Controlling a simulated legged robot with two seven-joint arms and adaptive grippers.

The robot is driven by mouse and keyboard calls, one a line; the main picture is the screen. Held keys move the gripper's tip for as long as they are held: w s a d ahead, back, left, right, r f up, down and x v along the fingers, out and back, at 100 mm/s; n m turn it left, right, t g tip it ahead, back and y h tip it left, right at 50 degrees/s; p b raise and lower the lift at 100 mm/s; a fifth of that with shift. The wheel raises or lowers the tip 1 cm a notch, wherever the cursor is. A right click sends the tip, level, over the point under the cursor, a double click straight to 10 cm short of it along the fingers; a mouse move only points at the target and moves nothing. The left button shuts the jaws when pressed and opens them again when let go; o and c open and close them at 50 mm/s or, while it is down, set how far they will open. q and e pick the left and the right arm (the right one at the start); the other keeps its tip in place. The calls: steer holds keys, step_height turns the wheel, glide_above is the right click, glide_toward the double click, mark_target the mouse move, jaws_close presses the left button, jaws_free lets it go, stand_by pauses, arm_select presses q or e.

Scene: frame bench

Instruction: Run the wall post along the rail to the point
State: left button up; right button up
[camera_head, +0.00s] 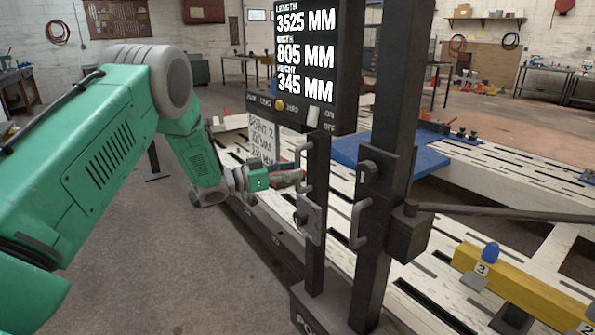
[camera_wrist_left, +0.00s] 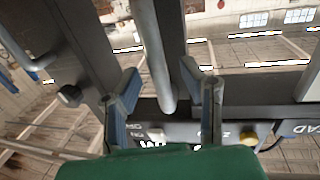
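The wall post (camera_head: 382,180) is a dark upright column with a display (camera_head: 305,60) reading 3525, 805 and 345 MM. It stands on a dark base (camera_head: 335,312) beside the long slotted bench. Grey bar handles (camera_head: 358,224) are fixed to its uprights. My left gripper (camera_head: 298,180) is at a grey handle (camera_head: 303,165) on the nearer, thinner upright. In the left wrist view a grey bar (camera_wrist_left: 153,55) runs between the spread fingers (camera_wrist_left: 162,108), with gaps on both sides. A placard (camera_head: 263,138) headed POINT 2 stands behind the gripper. My right gripper is not in view.
The white slotted bench (camera_head: 470,165) carries a blue plate (camera_head: 345,150) and a yellow beam (camera_head: 520,290) with numbered tags. A dark bar (camera_head: 500,212) extends right from the post. Open grey floor (camera_head: 170,270) lies left of the bench.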

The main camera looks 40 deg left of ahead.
arm_select(q)
steer(key=v, duration=1)
steer(key=shift+a+f, duration=0.25)
